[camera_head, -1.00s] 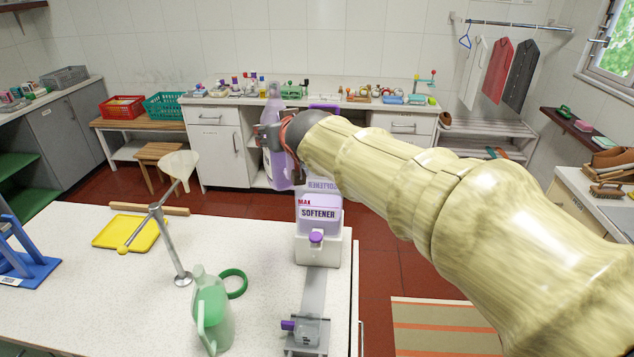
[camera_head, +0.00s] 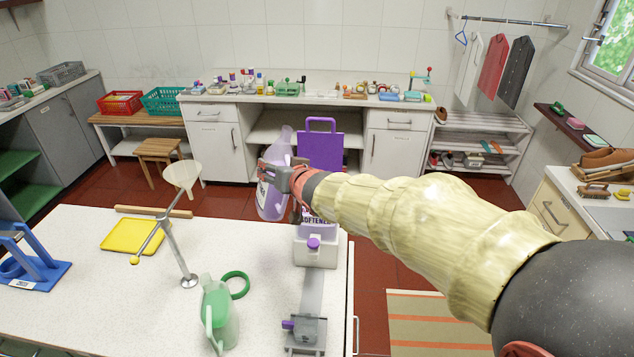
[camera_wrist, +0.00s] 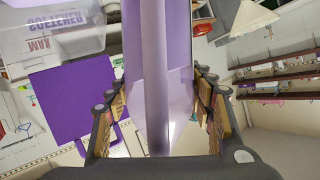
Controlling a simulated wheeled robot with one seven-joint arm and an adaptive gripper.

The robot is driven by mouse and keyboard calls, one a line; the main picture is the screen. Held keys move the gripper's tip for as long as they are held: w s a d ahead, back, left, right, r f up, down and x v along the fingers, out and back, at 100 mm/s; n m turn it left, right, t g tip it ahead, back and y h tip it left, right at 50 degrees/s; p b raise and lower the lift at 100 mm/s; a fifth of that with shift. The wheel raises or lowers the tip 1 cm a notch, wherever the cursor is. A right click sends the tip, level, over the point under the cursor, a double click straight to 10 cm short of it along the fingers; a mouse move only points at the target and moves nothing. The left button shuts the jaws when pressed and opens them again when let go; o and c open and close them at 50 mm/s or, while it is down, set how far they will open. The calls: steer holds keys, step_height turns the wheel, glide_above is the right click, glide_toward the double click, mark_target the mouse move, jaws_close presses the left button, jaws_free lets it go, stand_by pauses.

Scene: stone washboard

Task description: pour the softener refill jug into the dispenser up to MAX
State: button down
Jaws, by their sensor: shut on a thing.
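The softener refill jug (camera_head: 271,198) is a translucent purple bottle. My gripper (camera_head: 284,179) is shut on it and holds it nearly upright, its top leaning slightly right, left of the dispenser. In the wrist view the jug (camera_wrist: 157,70) stands between both fingers (camera_wrist: 158,110). The dispenser (camera_head: 318,253) is a clear box on a white base with a purple tap, at the table's far right edge. Its purple lid (camera_head: 320,148) stands raised behind it. My gripper and arm cover its upper part. The wrist view shows its upside-down MAX lettering (camera_wrist: 50,40); its liquid level is unclear.
The floor right of the table is open.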

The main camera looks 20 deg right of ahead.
mark_target(270, 189)
step_height(270, 189, down, 3)
steer(key=m+y+p, duration=0.1)
steer(key=p, duration=0.1)
steer(key=m+y+p, duration=0.1)
steer(key=m+p, duration=0.1)
steer(key=shift+d+r+p, duration=0.1)
steer(key=shift+r+p, duration=0.1)
steer(key=shift+p, duration=0.1)
steer(key=shift+a+m+t+y, duration=0.3)
steer(key=shift+m+y, duration=0.1)
steer(key=shift+m, duration=0.1)
steer(key=shift+a+m+t+y+b, duration=0.35)
steer(key=shift+a+m+y, duration=0.45)
steer(key=shift+m, duration=0.5)
stand_by(1.2)
steer(key=shift+a+f+m+b, duration=0.15)
steer(key=shift+f+m+b, duration=0.2)
steer(key=shift+f+b, duration=0.45)
steer(key=shift+a+f+m+b, duration=0.15)
steer(key=shift+f+m+b, duration=0.2)
steer(key=shift+f+b, duration=0.4)
